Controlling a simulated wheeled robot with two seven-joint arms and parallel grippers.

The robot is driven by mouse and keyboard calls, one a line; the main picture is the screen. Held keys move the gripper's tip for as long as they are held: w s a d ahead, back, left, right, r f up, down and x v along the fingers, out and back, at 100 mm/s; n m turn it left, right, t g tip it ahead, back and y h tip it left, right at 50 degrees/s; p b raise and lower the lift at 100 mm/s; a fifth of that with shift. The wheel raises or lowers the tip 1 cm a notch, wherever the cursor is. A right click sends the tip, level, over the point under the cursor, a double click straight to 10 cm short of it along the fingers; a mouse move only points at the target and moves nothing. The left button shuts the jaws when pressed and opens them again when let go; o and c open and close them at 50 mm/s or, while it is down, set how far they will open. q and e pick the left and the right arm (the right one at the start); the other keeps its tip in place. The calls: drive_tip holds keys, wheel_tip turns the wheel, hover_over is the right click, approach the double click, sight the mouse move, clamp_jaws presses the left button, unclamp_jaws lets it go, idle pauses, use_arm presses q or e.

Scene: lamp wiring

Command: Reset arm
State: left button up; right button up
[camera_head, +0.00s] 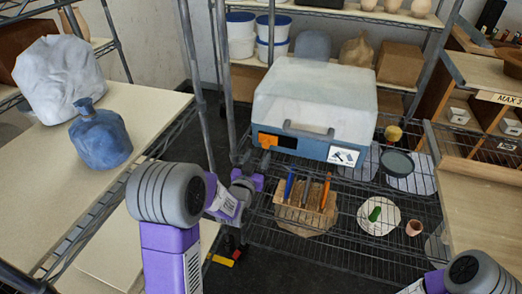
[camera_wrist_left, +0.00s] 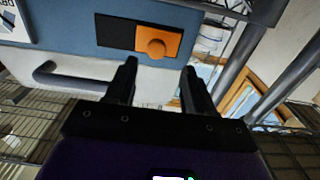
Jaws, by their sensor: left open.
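My left arm reaches in from the lower left in the head view. Its gripper (camera_head: 262,160) is at the left front of a blue case with a white lid (camera_head: 315,95), close to an orange latch or knob panel (camera_head: 268,140). In the left wrist view, my left gripper (camera_wrist_left: 158,78) is open, with nothing between its two dark fingers. The orange panel with its round knob (camera_wrist_left: 152,46) shows just beyond the fingertips, apparently apart from them. Only part of my right arm shows at the lower right of the head view. Its gripper is out of view.
The case stands on a wire shelf (camera_head: 300,242) with a wooden holder of pens or tools (camera_head: 305,200), plates (camera_head: 380,215) and small cups. Metal posts stand left of the case. A left table (camera_head: 45,185) carries a white bag (camera_head: 60,78) and a blue bag (camera_head: 100,137).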

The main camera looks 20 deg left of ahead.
use_arm(q)
drive_tip(key=shift+s+d, duration=0.1)
drive_tip(key=shift+s, duration=0.75)
drive_tip(key=s+d+f+n+g+h+p, duration=0.15)
drive_tip(key=s+d+f+g, duration=0.3)
drive_tip(key=f, duration=0.65)
drive_tip(key=s+d+f+m+g+h+p, duration=0.1)
drive_tip(key=s+d+f+g+p, duration=0.15)
drive_tip(key=s+f+g, duration=0.6)
drive_tip(key=s+d+f+g+h+p, duration=0.1)
drive_tip(key=s+d+f+g, duration=0.1)
drive_tip(key=s+d+f, duration=0.2)
drive_tip(key=s+d+f+n+g+h+p, duration=0.1)
drive_tip(key=s+d+f, duration=0.3)
drive_tip(key=s, duration=0.6)
drive_tip(key=shift+s+d+f+g+h, duration=0.25)
drive_tip(key=shift+d+f+g+h, duration=0.15)
drive_tip(key=shift+g, duration=0.4)
drive_tip(key=shift+a, duration=0.1)
